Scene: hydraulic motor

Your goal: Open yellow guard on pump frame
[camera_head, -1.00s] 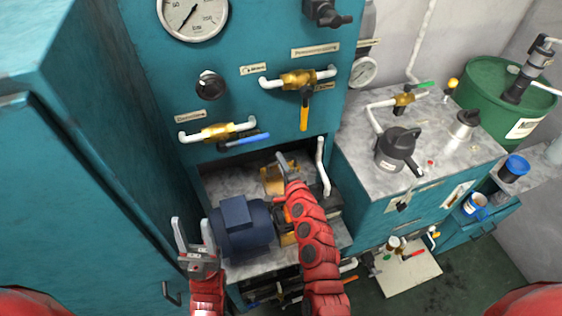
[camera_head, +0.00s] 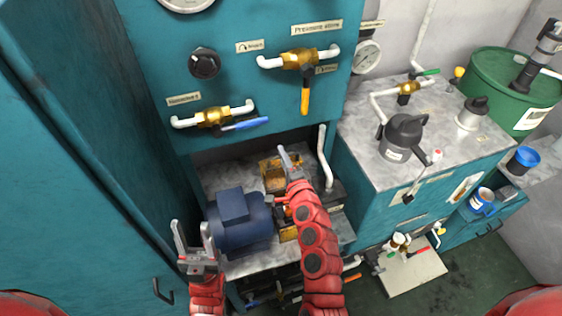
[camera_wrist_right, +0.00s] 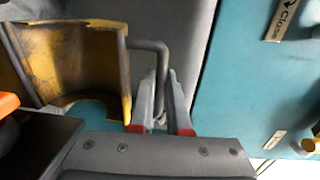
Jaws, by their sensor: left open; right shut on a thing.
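The yellow guard (camera_head: 269,174) is on the pump frame, behind the blue motor (camera_head: 238,222) and partly hidden by my right arm. In the right wrist view the guard (camera_wrist_right: 75,55) is a worn, curved yellow shell whose hollow side shows. A grey bent handle (camera_wrist_right: 150,45) joins its right edge. My right gripper (camera_head: 289,158) is shut on this handle, which runs down between the fingertips (camera_wrist_right: 168,108). My left gripper (camera_head: 194,242) is open and empty, left of the motor.
The teal panel above carries valves with an orange lever (camera_head: 305,101) and a blue lever (camera_head: 245,124). A white pipe (camera_head: 324,160) stands just right of the guard. A teal cabinet (camera_head: 70,190) closes off the left. A green drum (camera_head: 495,85) stands at far right.

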